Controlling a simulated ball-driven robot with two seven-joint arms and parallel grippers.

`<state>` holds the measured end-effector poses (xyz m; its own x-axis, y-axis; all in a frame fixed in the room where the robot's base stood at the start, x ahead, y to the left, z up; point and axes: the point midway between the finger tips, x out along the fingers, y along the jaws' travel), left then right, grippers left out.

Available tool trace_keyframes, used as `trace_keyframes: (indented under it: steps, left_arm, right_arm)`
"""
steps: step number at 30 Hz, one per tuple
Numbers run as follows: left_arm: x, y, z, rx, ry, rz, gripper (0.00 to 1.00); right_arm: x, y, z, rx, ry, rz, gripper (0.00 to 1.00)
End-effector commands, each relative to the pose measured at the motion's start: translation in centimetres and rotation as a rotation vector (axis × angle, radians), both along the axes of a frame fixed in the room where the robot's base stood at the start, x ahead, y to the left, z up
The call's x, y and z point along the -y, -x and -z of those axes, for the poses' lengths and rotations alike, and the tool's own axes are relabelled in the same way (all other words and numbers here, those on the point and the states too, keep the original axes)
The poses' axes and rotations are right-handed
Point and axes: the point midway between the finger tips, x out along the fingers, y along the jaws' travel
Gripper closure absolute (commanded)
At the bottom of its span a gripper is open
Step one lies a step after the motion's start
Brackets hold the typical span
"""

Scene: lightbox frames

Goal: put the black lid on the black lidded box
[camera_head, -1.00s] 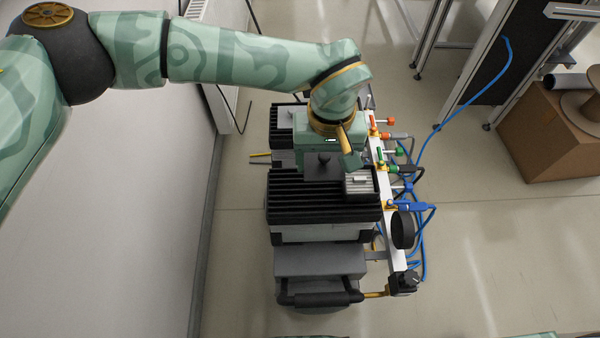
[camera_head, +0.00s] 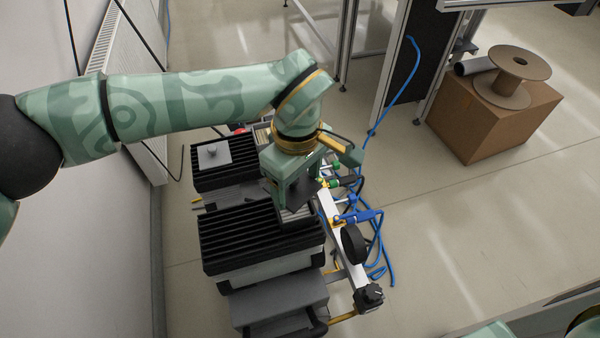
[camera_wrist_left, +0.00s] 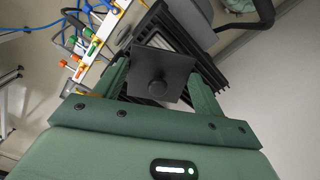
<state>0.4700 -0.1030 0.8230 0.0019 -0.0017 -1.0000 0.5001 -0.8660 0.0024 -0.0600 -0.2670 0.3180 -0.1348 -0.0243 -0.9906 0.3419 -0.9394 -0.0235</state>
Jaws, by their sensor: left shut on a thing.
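My left gripper (camera_head: 298,186) is shut on the black lid (camera_head: 306,193), a dark square plate. In the left wrist view, the lid (camera_wrist_left: 175,70) lies between the two fingers with its round knob facing the camera. The gripper and lid hang over the right back part of the front black ribbed top. A small light-grey ribbed piece (camera_head: 292,213) shows just below the lid. The lid hides part of it, and I cannot tell whether it belongs to the black lidded box. I cannot make out that box clearly. My right gripper is out of view.
A grey lid with a knob (camera_head: 212,153) lies on the rear black ribbed top (camera_head: 240,172). The front ribbed top (camera_head: 235,240) is largely clear. Blue and green valve handles (camera_head: 355,215) line the right rail, close to the gripper. A cardboard box (camera_head: 490,120) stands far right.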

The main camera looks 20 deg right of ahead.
Motion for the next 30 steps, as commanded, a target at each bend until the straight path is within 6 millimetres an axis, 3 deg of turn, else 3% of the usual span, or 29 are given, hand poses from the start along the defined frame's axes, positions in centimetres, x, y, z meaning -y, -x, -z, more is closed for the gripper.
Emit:
trace_keyframes:
  steps: [6,13,30]
  left_arm:
    - [0.0,0.0,2.9,-0.005,0.001,0.002,0.52]
    - [0.0,0.0,4.6,-0.002,-0.001,0.003,0.52]
    - [0.0,0.0,5.2,0.0,0.0,0.004,0.52]
  right_arm:
    - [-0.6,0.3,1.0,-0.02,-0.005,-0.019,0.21]
    - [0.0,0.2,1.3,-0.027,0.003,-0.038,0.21]
    - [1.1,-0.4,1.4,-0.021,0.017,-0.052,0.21]
